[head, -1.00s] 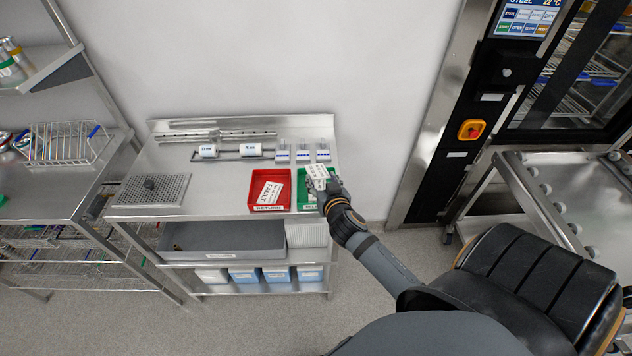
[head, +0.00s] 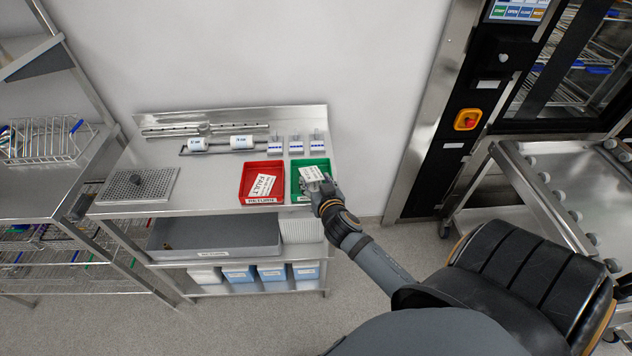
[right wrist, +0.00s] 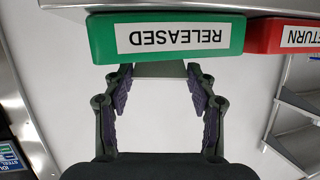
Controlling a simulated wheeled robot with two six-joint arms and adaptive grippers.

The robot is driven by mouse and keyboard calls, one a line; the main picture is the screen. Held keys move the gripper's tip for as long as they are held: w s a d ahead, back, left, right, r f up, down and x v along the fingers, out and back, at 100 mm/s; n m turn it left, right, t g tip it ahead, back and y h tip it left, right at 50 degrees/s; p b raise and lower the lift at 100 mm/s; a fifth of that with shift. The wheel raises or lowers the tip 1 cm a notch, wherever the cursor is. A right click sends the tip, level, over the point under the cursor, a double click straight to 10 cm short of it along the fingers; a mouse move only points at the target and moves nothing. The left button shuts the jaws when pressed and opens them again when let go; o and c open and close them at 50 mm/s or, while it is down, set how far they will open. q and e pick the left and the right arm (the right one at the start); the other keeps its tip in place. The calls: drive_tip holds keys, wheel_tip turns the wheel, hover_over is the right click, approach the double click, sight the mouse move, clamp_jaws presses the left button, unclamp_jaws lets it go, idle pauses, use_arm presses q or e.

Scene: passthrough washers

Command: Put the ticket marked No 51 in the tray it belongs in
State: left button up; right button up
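In the right wrist view the green tray's front (right wrist: 168,38) carries the label RELEASED. My right gripper (head: 322,188) is at the front of the green tray, close to the ticket. My left gripper is not in view.
A red tray (head: 246,182) labelled RETURN stands just left of the green one, holding a larger card (head: 263,186). Behind them are white rollers (head: 242,142) and small stands (head: 296,146). A perforated plate (head: 138,186) lies at the left. The table's middle is clear.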

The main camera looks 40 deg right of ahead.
drive_tip(key=o, duration=0.4)
drive_tip(key=v, duration=1.2)
